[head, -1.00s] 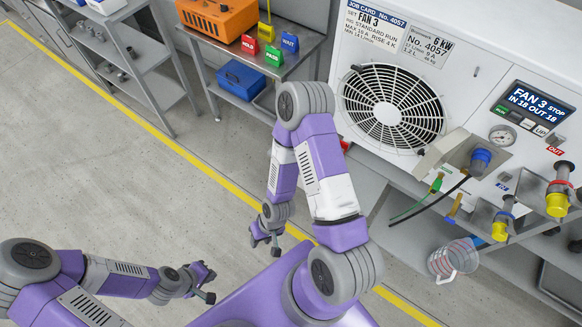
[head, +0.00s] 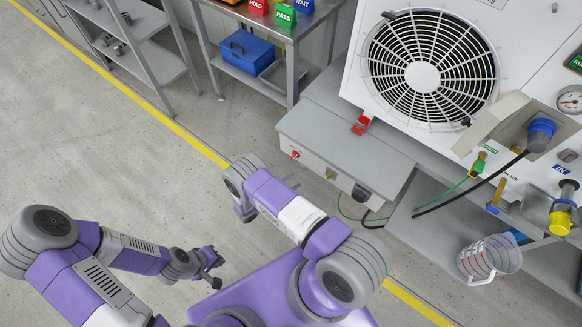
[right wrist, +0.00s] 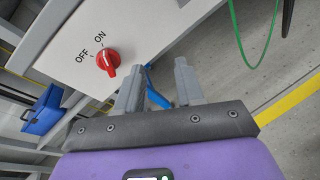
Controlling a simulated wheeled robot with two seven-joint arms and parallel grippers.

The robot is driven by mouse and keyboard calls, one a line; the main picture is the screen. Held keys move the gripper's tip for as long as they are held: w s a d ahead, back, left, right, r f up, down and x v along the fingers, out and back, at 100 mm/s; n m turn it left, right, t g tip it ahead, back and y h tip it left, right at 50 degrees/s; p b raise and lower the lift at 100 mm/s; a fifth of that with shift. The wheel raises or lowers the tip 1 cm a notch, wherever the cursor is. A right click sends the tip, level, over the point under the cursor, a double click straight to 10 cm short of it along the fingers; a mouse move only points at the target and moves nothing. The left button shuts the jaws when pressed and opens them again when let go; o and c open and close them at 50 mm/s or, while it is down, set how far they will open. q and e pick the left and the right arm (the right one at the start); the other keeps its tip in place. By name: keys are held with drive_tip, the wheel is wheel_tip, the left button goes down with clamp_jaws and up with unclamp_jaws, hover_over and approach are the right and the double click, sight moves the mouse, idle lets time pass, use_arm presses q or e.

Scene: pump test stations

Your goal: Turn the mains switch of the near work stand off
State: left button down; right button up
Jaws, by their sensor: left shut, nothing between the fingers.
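The mains switch is a small red rotary knob (head: 296,154) on the front of a grey box (head: 340,140) under the fan unit. In the right wrist view the red knob (right wrist: 108,64) sits on a pale panel beside the printed words OFF and ON. Its handle lies near the ON mark. My right gripper (right wrist: 158,88) is open and empty, its fingers apart and clear of the knob, which lies to their left in that view. In the head view my right gripper (head: 245,208) is largely hidden by its own wrist. My left gripper (head: 212,275) is shut and empty, over the floor.
A fan unit (head: 383,92) stands behind the box. Green and black cables hang beside the box's right end. A clear jug (head: 488,258) stands on the lower shelf. A blue toolbox (head: 247,52) lies on the stand at the back. The floor at left is clear.

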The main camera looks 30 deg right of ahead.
sight(292, 158)
drive_tip(key=w+a+r+n+t+h+b, duration=0.1)
drive_tip(key=w+a+t+h, duration=0.1)
drive_tip(key=w+t, duration=0.25)
drive_tip(key=shift+n, duration=0.3)
drive_tip(key=x, duration=0.2)
drive_tip(key=b+x, duration=0.1)
drive_tip(key=x, duration=0.4)
drive_tip(key=shift+w, duration=0.4)
clamp_jaws()
